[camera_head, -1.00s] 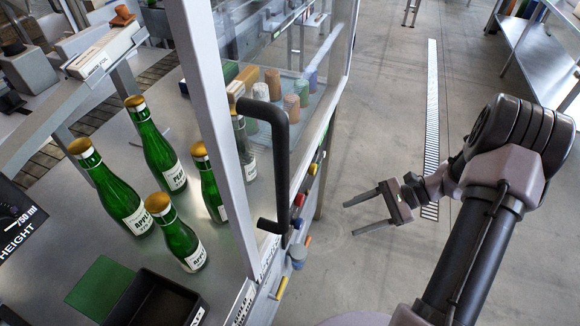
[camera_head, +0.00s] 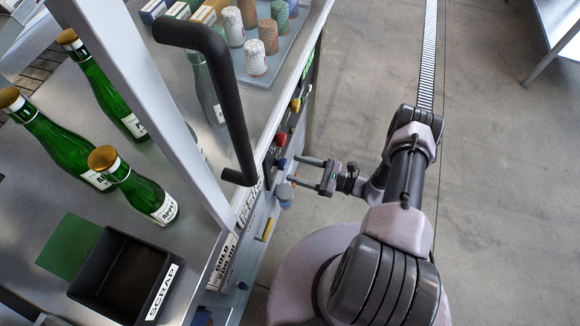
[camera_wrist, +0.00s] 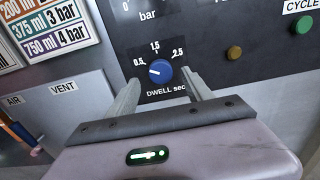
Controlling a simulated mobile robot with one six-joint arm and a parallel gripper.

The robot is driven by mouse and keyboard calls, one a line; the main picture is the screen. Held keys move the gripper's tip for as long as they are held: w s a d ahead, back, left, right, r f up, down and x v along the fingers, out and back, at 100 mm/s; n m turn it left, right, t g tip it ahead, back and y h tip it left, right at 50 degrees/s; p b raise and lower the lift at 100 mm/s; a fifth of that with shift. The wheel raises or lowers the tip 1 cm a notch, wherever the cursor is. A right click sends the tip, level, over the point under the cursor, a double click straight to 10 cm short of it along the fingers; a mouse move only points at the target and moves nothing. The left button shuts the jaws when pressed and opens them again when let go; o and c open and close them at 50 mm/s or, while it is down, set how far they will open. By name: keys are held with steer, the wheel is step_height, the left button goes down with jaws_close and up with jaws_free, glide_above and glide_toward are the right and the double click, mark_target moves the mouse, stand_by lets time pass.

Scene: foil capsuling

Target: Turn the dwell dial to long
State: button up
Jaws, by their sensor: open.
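The dwell dial (camera_wrist: 160,71) is a round blue knob on a dark panel, labelled "DWELL sec" with marks 0.5, 1.5 and 2.5. Its white pointer line aims to the left, toward the 0.5 side. My gripper (camera_wrist: 162,88) is open, with one finger on the left of the dial and the other on its right in the wrist view. I cannot tell whether the fingers touch it. In the head view my gripper (camera_head: 306,171) points left at the machine's front panel, close to a small blue knob (camera_head: 280,165).
An orange-brown button (camera_wrist: 234,53) and a green button (camera_wrist: 232,2) sit right of the dial. A black door handle (camera_head: 226,95) stands out above the panel. Green bottles (camera_head: 147,192) and a black scrap tray (camera_head: 130,277) are on the worktop. Open floor lies right.

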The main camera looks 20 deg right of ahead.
mark_target(281, 164)
steer(key=x, duration=0.3)
jaws_close()
stand_by(0.3)
